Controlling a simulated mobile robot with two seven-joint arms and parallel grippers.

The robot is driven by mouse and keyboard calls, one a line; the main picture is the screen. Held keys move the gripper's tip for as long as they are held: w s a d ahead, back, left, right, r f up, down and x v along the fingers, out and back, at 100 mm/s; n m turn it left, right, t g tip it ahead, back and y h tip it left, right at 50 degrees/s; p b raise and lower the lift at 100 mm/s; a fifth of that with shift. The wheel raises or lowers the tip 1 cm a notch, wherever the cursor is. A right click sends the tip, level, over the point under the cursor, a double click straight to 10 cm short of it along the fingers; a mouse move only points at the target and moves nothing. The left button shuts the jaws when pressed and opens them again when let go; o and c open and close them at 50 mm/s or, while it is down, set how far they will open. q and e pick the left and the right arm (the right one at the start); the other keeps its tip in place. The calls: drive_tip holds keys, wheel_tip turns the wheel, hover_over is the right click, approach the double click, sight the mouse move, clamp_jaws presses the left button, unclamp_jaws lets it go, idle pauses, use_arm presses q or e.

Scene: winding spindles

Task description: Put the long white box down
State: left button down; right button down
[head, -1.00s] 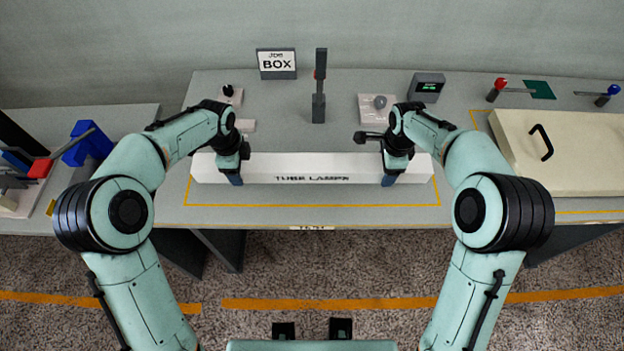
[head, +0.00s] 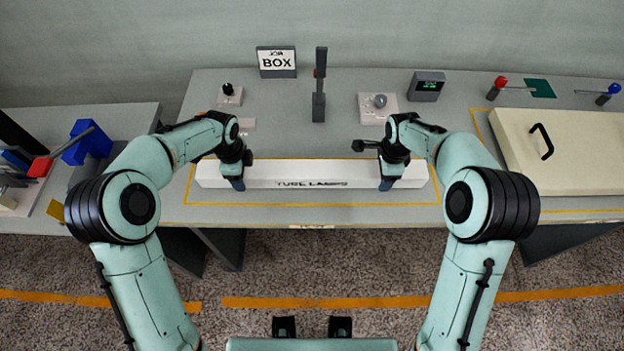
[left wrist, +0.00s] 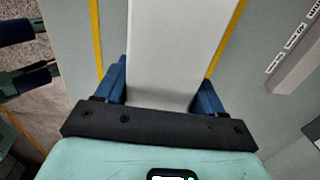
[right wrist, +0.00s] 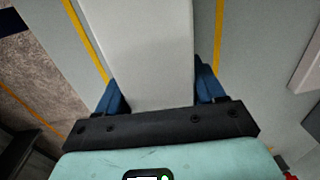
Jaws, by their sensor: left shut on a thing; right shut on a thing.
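The long white box (head: 310,174), lettered "TUBE LAMPS" on its front, lies lengthwise across the middle of the bench, inside the yellow outline. My left gripper (head: 237,183) is shut on it near its left end. My right gripper (head: 388,183) is shut on it near its right end. The box runs between the blue fingers in the left wrist view (left wrist: 172,50) and in the right wrist view (right wrist: 145,50). It looks level. Whether its underside touches the bench top I cannot tell.
A "BOX" sign (head: 277,62), a dark upright post (head: 319,90) and a small dark display (head: 427,86) stand behind the box. A cream lidded case (head: 572,150) is at the right. Blue and red fixtures (head: 85,143) stand on the left table.

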use_arm(q)
drive_tip(key=shift+f, duration=0.2)
use_arm(e)
drive_tip(key=shift+f, duration=0.2)
use_arm(q)
drive_tip(key=shift+c, duration=0.6)
unclamp_jaws()
drive_tip(key=shift+f, duration=0.15)
use_arm(e)
drive_tip(key=shift+c, duration=0.6)
unclamp_jaws()
drive_tip(key=shift+f, duration=0.1)
use_arm(q)
drive_tip(key=r, duration=0.8)
drive_tip(key=s+r, duration=0.1)
drive_tip(key=r, duration=0.2)
drive_tip(key=shift+r, duration=0.5)
use_arm(e)
drive_tip(key=shift+r, duration=0.25)
drive_tip(key=r, duration=0.7)
drive_tip(key=s+r, duration=0.1)
drive_tip(key=r, duration=0.3)
drive_tip(key=shift+r, duration=0.25)
drive_tip(key=shift+f, duration=0.1)
